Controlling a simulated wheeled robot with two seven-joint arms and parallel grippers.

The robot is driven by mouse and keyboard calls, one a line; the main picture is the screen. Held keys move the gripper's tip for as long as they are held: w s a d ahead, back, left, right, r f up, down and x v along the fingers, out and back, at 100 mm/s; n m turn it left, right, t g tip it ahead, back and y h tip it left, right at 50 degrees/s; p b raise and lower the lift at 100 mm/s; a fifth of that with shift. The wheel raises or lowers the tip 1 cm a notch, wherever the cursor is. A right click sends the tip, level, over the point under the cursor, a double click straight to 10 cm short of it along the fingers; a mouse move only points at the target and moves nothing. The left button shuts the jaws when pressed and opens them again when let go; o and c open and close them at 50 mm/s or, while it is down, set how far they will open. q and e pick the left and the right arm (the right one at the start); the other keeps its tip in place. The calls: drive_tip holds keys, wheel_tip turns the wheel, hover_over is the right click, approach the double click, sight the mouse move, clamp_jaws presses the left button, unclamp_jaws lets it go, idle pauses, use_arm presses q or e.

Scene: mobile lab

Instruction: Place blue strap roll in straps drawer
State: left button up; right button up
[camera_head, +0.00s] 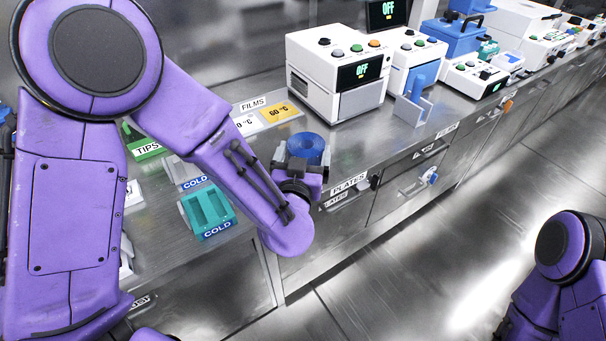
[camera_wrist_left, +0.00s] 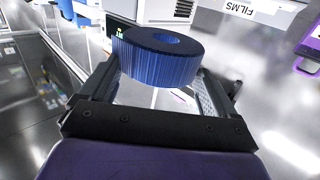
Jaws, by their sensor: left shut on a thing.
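The blue strap roll (camera_head: 306,147) is a short blue cylinder with a hole in its middle. In the left wrist view the roll (camera_wrist_left: 158,58) sits between the two fingers of the left gripper (camera_wrist_left: 152,85). I cannot make out a straps label on any drawer. My right gripper is not visible; only part of my right arm shows at the lower right of the head view.
White devices with displays (camera_head: 340,72) stand along the back of the bench. A teal COLD rack (camera_head: 208,210) and yellow and white cards (camera_head: 279,112) lie left of the gripper. A blue-handled drawer front (camera_head: 412,187) is further right. The metal floor (camera_head: 440,265) before the bench is clear.

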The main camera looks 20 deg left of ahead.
use_arm(q)
drive_tip(key=w+f, duration=0.1)
drive_tip(key=w+a+f, duration=0.1)
drive_tip(key=f, duration=0.2)
drive_tip(key=shift+w+a+f, duration=0.1)
drive_tip(key=shift+w+a, duration=0.15)
drive_tip(key=shift+w, duration=0.15)
drive_tip(key=f, duration=0.2)
drive_tip(key=w+f, duration=0.1)
drive_tip(key=f, duration=0.1)
drive_tip(key=shift+w+f, duration=0.1)
drive_tip(key=shift+f, duration=0.05)
drive_tip(key=shift+a, duration=0.1)
drive_tip(key=shift+b, duration=0.3)
drive_tip(key=o, duration=0.8)
drive_tip(key=shift+f, duration=0.1)
drive_tip(key=shift+o, duration=0.6)
